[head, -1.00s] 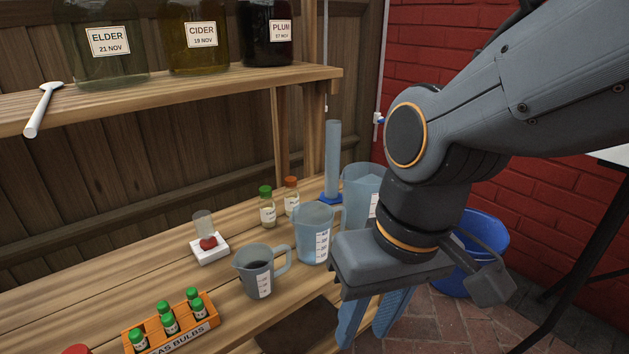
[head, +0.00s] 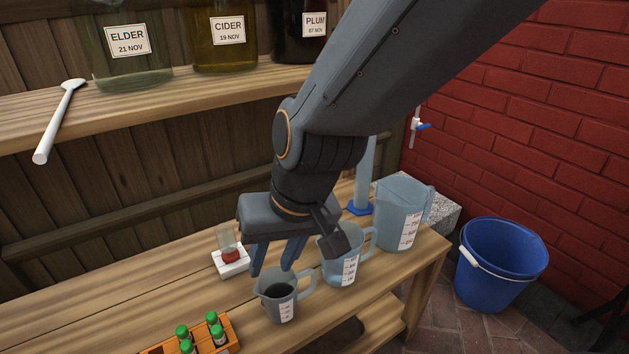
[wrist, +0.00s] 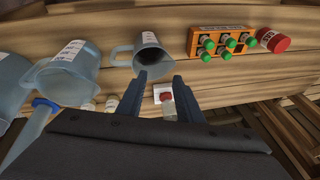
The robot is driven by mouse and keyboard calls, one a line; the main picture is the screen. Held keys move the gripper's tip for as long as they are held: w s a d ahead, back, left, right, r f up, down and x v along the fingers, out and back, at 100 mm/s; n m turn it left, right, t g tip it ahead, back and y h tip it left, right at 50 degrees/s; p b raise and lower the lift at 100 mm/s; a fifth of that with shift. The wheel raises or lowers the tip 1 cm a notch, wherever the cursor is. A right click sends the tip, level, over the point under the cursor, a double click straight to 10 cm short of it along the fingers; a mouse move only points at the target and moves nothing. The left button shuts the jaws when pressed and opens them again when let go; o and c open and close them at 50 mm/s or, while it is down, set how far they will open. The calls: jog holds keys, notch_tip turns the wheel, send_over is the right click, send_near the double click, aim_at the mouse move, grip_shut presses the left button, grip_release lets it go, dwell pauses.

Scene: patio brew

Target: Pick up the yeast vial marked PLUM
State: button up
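Two small vials with pale contents, one green-capped and one orange-capped, stood behind the jugs in the earlier head view; my arm hides them in the head view now. In the wrist view two small pale shapes, a left one (wrist: 88,105) and a right one (wrist: 112,103), show left of my fingers and look like these vials. I cannot read their labels, so I cannot tell which is PLUM. My gripper (head: 275,268) is open and empty above the bench, behind the small dark-filled jug (head: 278,300). Its two fingers also show apart in the wrist view (wrist: 159,78).
A measuring jug (head: 341,268) and a larger one (head: 402,215) stand right of my gripper. A white block with a red piece and clear tube (head: 231,264) is to the left. An orange rack (head: 232,338) holds green-capped bulbs. The shelf (head: 110,108) carries large jars.

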jog(key=w+a+m+t+p, duration=0.2)
jog(key=w+p, duration=0.2)
jog(key=w, duration=0.2)
jog(key=w+d+f+m+t+h+p, duration=0.1)
jog(key=w+d+t+h+p, duration=0.1)
jog(key=w, duration=0.4)
jog(key=w+d+f+m+t+h+p, duration=0.2)
jog(key=w+d+t+p, duration=0.1)
jog(key=w, duration=0.3)
jog(key=w+d+f+m+t+h+p, duration=0.1)
jog(key=w+d+m+t+h+p, duration=0.1)
jog(key=w, duration=0.5)
jog(key=shift+w+d+f+t+p, duration=0.1)
jog(key=shift+d+f+t+p, duration=0.05)
jog(key=shift+d+t+p, duration=0.8)
jog(key=shift+d, duration=0.15)
grip_shut()
